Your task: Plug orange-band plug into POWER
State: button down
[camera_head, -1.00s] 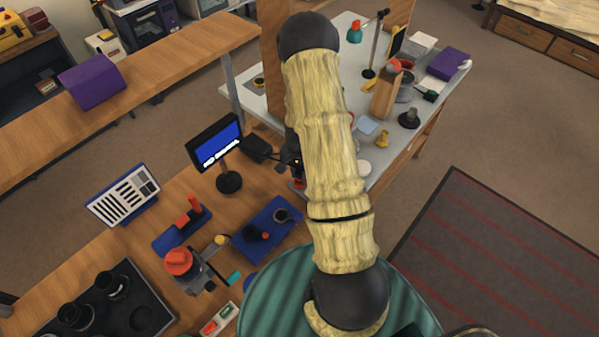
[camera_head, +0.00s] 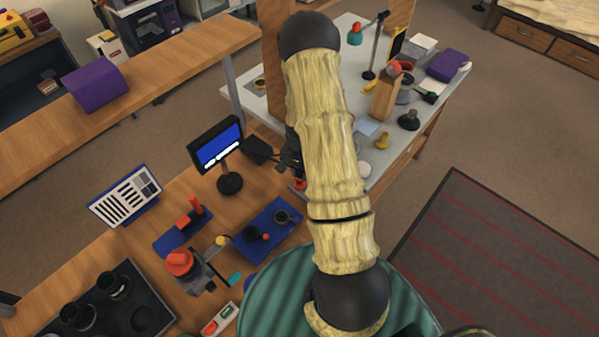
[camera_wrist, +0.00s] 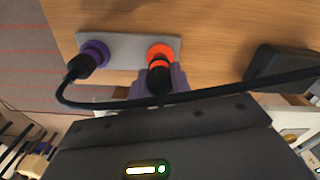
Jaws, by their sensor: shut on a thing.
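In the wrist view, a grey plate (camera_wrist: 125,45) on a wooden surface carries an orange ring (camera_wrist: 163,50) at its right and a purple ring (camera_wrist: 97,50) at its left. My gripper (camera_wrist: 160,84) is shut on a black plug with an orange band (camera_wrist: 158,70). The plug's tip is at the orange ring; how deep it sits I cannot tell. A black plug (camera_wrist: 84,66) sits at the purple ring. No POWER lettering is legible. In the head view my arm hides the plate and most of my gripper.
A black cable (camera_wrist: 220,95) loops from the purple-ring plug across in front of my gripper. A black box (camera_wrist: 275,68) is to the right. In the head view, a monitor (camera_head: 217,148), a blue tray (camera_head: 266,228) and a lens tray (camera_head: 140,285) stand on the bench.

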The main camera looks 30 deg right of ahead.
jog(key=shift+r+p, duration=1.2)
jog(key=shift+r, duration=0.65)
jog(key=w+a+f+n, duration=0.2)
jog(key=a+n, duration=0.8)
jog(key=a, duration=0.3)
jog(key=shift+a+n, duration=0.3)
